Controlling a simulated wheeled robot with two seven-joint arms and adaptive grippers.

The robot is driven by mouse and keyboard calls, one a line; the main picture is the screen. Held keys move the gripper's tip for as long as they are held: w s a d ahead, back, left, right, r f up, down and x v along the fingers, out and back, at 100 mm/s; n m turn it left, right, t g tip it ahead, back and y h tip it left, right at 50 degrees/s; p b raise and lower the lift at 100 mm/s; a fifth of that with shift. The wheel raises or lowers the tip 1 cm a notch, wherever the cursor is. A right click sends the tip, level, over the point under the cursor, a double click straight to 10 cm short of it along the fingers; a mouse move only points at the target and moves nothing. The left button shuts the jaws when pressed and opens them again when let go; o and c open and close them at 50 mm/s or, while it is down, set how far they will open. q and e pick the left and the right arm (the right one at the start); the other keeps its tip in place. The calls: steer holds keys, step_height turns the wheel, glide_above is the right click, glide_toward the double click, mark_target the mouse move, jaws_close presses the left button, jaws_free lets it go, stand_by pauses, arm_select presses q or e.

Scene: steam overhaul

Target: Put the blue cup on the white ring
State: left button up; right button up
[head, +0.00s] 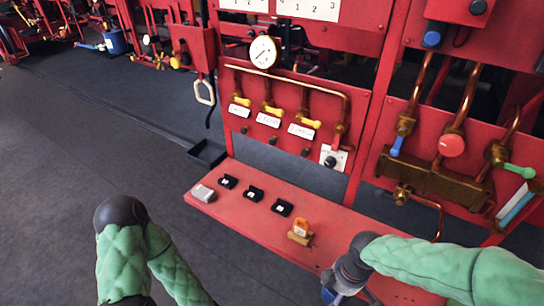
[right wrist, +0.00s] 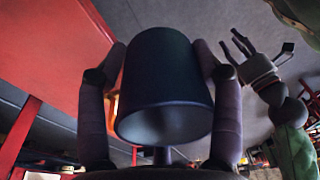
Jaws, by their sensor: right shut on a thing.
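My right gripper (right wrist: 162,65) is shut on the dark blue cup (right wrist: 165,90), with a finger on each side of it in the right wrist view. In the head view a small blue part of the cup (head: 328,295) shows at the bottom edge, below my right wrist, just off the red shelf's front edge. My left gripper (right wrist: 240,46) shows in the right wrist view with its fingers spread and empty. A white loop (head: 204,92) hangs from the red panel; I cannot tell whether it is the white ring. No other white ring is discernible.
The red shelf (head: 240,215) holds a grey box (head: 203,193), several small black holders (head: 254,193) and an orange-yellow piece (head: 300,232). Red panels with copper pipes, valves and a gauge (head: 263,52) stand behind. A black tray (head: 207,153) lies beyond the shelf. The floor at left is clear.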

mark_target(325, 268)
steer(key=w+f+m, duration=0.2)
steer(key=w+m, duration=0.2)
steer(key=w+f+m, duration=0.2)
steer(key=w+m, duration=0.2)
steer(key=w+d+f+m+t+h, duration=0.1)
steer(key=w+f+m, duration=0.1)
steer(key=w+m, duration=0.1)
steer(key=shift+w+f+m+b, duration=0.1)
steer(key=shift+w+m+b, duration=0.3)
steer(key=shift+m, duration=0.3)
steer(key=shift+w+d+f+m, duration=0.1)
steer(key=shift+w+f+m, duration=0.35)
steer(key=shift+w+m, duration=0.4)
steer(key=shift+s, duration=0.2)
